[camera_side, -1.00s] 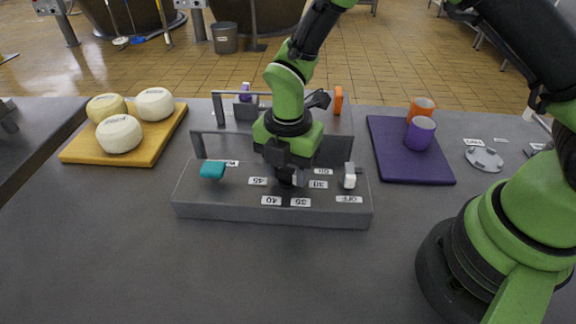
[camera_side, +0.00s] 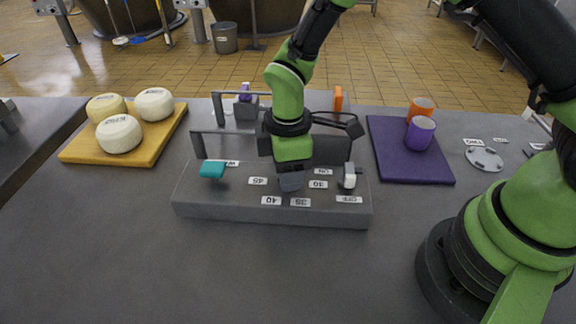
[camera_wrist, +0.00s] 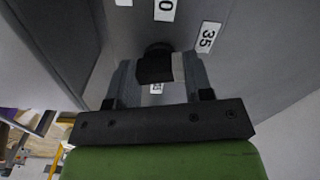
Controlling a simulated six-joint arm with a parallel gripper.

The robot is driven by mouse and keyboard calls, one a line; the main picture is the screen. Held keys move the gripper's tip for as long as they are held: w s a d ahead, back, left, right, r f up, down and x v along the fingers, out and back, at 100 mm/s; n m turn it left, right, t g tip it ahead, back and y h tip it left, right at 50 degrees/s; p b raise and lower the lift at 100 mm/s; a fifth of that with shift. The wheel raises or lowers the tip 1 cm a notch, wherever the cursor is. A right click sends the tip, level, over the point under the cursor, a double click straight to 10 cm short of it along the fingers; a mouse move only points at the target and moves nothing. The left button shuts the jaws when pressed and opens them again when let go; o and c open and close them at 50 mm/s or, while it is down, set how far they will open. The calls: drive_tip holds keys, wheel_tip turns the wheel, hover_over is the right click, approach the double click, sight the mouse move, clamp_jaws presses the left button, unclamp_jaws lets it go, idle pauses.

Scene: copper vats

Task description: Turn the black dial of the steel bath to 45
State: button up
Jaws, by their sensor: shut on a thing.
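The steel bath's grey panel (camera_side: 232,204) lies in the middle of the table, with white labels in an arc. In the side view the 45 label (camera_side: 257,181) is left of my gripper (camera_side: 291,184), the 40 (camera_side: 271,201) and 35 (camera_side: 300,202) labels are in front, and the 30 label (camera_side: 318,184) is to the right. My gripper points down and hides the dial there. In the wrist view the black dial (camera_wrist: 154,68) sits between both fingers of my gripper (camera_wrist: 160,80), which is shut on it. A pale stripe shows on the dial's right; its exact reading is unclear.
A white switch (camera_side: 349,177) stands close right of my gripper, and a teal handle (camera_side: 212,169) to the left. Grey rails (camera_side: 215,134) rise behind. A cheese board (camera_side: 83,150) is left; a purple mat (camera_side: 396,157) with cups is right. The front table is clear.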

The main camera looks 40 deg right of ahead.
drive_tip(key=m, duration=0.5)
drive_tip(key=shift+a+m, duration=0.1)
drive_tip(key=shift+m, duration=0.2)
drive_tip(key=m, duration=1)
drive_tip(key=shift+m, duration=2.6)
drive_tip(key=o, duration=0.9)
wheel_tip(320, 180, up, 10)
